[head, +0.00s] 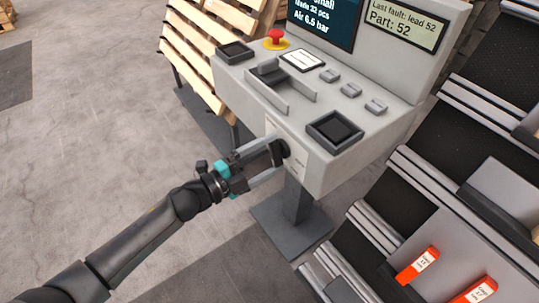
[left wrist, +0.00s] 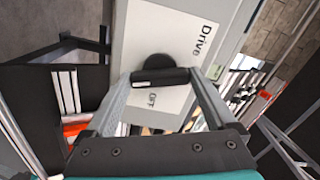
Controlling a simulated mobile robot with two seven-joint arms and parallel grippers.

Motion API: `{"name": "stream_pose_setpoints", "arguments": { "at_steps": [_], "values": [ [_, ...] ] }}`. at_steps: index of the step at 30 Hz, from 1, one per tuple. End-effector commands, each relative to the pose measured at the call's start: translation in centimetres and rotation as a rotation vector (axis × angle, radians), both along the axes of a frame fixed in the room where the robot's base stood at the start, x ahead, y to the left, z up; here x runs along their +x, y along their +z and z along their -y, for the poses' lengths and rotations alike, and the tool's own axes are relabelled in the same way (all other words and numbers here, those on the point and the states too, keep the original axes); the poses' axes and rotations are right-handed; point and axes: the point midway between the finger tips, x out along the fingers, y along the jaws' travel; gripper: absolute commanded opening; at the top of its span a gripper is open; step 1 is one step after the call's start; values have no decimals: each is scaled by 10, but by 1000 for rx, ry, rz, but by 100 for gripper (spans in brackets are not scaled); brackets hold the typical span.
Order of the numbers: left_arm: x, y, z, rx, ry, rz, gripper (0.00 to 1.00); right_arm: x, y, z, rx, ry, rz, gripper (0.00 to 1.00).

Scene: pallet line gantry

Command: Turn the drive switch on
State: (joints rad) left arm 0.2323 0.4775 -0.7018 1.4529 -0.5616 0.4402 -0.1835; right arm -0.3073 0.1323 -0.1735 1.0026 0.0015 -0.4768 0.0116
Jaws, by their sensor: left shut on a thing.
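The drive switch is a black knob with a bar handle on the front face of the grey control console, in the head view (head: 284,148). In the left wrist view the knob (left wrist: 158,63) sits on a white plate (left wrist: 190,50) printed "Drive" and "OFF". My left gripper (head: 274,153) is shut on the handle, one finger at each end of the bar in the left wrist view (left wrist: 160,78). The fingers partly hide the switch in the head view. Which mark the handle points to cannot be told. My right gripper is not in view.
The console top (head: 300,112) carries a red emergency button (head: 276,36), a lever in a bracket (head: 270,73), grey buttons and black trays. Screens stand behind. Wooden pallets (head: 190,45) are at the back left. A dark rack with orange-labelled items (head: 418,265) is close on the right.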

Motion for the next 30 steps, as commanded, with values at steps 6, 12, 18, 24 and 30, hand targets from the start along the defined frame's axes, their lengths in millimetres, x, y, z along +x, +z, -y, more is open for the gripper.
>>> {"name": "stream_pose_setpoints", "arguments": {
  "at_steps": [6,12,18,24,30],
  "values": [
    [0,-2,0,99,1,134,34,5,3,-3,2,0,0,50],
    [0,-2,-1,164,1,221,34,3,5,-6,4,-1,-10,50],
    [0,-2,-1,199,1,270,34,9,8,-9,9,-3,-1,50],
    [0,-1,-1,212,1,288,34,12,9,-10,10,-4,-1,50],
    [0,-1,-1,216,0,293,34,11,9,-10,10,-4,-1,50]
  ]
}}
